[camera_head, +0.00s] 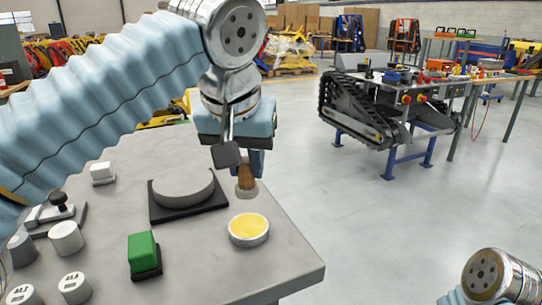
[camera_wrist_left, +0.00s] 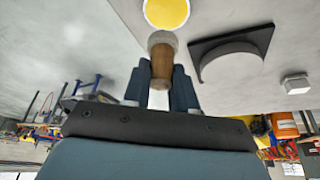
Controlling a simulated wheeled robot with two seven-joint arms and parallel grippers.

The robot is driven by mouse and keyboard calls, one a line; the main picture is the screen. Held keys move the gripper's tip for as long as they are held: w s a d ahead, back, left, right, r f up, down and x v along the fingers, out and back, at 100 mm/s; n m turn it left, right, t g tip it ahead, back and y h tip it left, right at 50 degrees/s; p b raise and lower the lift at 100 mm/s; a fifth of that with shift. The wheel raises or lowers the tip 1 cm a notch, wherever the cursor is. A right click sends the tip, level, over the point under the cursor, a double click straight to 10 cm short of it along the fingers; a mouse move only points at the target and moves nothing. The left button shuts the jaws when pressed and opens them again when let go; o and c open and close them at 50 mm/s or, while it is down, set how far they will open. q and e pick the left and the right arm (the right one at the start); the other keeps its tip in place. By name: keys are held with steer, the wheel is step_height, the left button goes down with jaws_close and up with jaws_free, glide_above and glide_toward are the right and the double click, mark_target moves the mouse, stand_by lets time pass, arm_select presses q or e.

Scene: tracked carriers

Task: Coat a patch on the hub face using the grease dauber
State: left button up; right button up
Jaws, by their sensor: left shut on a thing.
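My left gripper (camera_head: 248,166) is shut on the brown handle of the grease dauber (camera_head: 246,180). The dauber hangs head down, its pale grey head lowest. The wrist view shows the dauber (camera_wrist_left: 161,62) between the two blue fingers. A round pale tin of yellow grease (camera_head: 248,230) stands on the table just in front of the dauber; it also shows in the wrist view (camera_wrist_left: 166,12). A grey curved wall on a black square base (camera_head: 186,212) stands left of the dauber. I cannot tell which thing is the hub face. My right gripper is out of view.
The grey table (camera_head: 200,258) also holds a green block (camera_head: 143,252), a white block (camera_head: 103,172) and several grey cylinders (camera_head: 67,237) at left. Its right edge lies close to the tin. A tracked carrier (camera_head: 365,112) stands beyond, across open floor.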

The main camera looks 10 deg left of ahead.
mark_target(246, 186)
arm_select(q)
steer(key=shift+f, duration=0.4)
step_height(246, 186, down, 4)
steer(key=shift+f+b, duration=0.1)
steer(key=shift+b, duration=0.95)
steer(key=shift+f+b, duration=0.3)
steer(key=shift+b, duration=0.1)
steer(key=shift+f+b, duration=0.35)
steer(key=shift+f, duration=0.1)
steer(key=shift+s+f, duration=0.1)
steer(key=shift+f, duration=0.05)
stand_by(0.5)
step_height(246, 186, up, 3)
steer(key=p, duration=0.3)
steer(key=shift+r+p, duration=0.35)
steer(key=shift+r, duration=1.75)
